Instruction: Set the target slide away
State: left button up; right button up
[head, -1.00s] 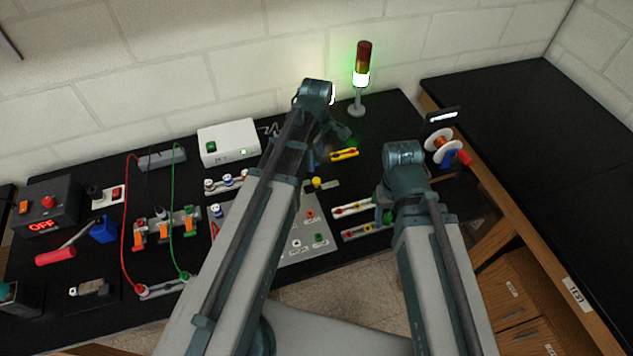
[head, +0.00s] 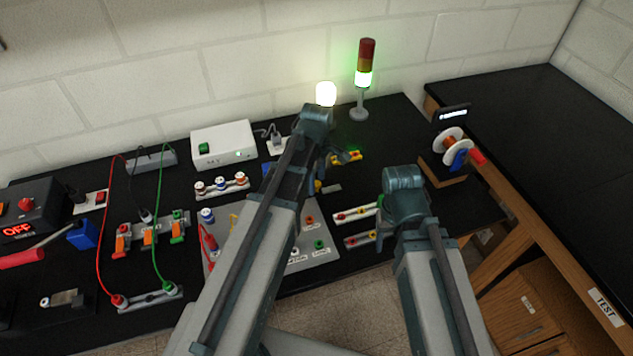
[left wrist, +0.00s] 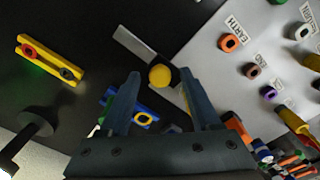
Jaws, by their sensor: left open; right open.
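A flat grey strip (left wrist: 133,44) with a round yellow knob (left wrist: 160,76) lies by the edge of the grey panel in the left wrist view; I take it to be the slide. In the head view its knob (head: 318,187) shows partly behind my left arm. My left gripper (left wrist: 160,73) is open, its fingertips on either side of the knob in the picture; I cannot tell whether they touch it. In the head view the left gripper (head: 325,165) is mostly hidden by its own wrist. My right gripper (head: 388,215) is open, largely hidden, near two terminal bars.
A yellow terminal bar (left wrist: 50,60) lies beyond the strip. The grey panel (left wrist: 215,75) carries labelled sockets. A lit bulb (head: 326,93) and a signal tower (head: 364,80) stand behind my left wrist. A spool stand (head: 450,150) is at the right.

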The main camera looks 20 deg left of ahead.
pick_arm(q)
jog(key=shift+c, duration=0.3)
grip_shut()
dwell(0.5)
